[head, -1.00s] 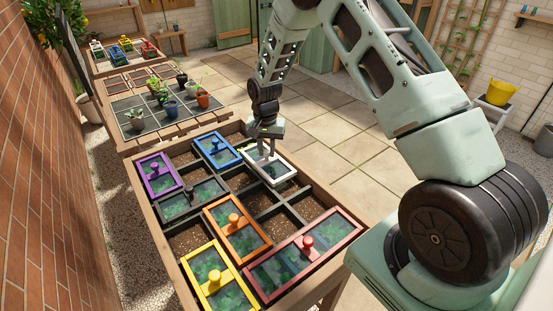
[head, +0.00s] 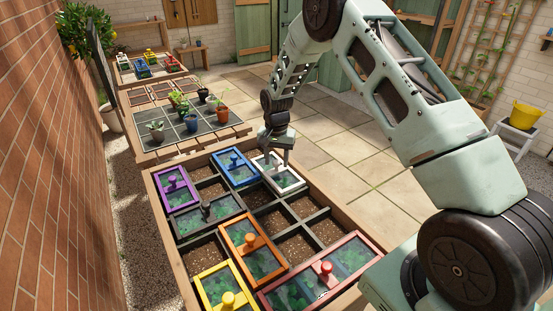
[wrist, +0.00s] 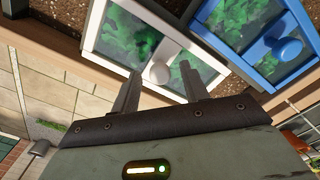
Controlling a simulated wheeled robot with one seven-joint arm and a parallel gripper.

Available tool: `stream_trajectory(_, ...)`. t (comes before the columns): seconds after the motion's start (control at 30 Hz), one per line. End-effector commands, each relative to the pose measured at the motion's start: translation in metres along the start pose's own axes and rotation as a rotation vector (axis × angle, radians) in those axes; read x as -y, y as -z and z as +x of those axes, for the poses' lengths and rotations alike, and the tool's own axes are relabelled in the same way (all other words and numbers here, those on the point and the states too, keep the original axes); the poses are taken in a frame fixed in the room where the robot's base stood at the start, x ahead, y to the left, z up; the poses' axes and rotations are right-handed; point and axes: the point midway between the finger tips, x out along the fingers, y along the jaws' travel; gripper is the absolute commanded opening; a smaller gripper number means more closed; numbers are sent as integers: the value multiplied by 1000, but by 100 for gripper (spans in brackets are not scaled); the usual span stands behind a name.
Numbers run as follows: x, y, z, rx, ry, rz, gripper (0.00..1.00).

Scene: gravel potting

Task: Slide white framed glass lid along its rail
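The white framed glass lid (head: 287,181) lies on the planter bed (head: 345,220), at its far right side, beside the blue lid (head: 237,168). In the wrist view the white lid (wrist: 125,38) shows its round white knob (wrist: 158,73), with green plants under the glass. My gripper (head: 277,160) is just above the white lid. In the wrist view its two fingers (wrist: 160,72) stand apart on either side of the knob, with gaps showing. Nothing is held. The blue lid (wrist: 265,45) shows close alongside the white one.
Purple (head: 174,188), dark grey (head: 206,212), orange (head: 249,248), yellow (head: 222,291) and red (head: 322,274) lids lie on the same bed. Several soil compartments are uncovered. A bench with potted plants (head: 190,124) stands behind. Paving on the right is free.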

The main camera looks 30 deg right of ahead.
Motion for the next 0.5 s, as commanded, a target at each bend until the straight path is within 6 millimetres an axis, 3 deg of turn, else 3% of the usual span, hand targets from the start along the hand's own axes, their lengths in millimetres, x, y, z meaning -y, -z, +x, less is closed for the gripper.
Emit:
stream_trajectory(0.27, 0, 1, -9, -2, 1, 0, 45)
stream_trajectory(0.5, 1, 1, -55, -5, 3, -1, 45)
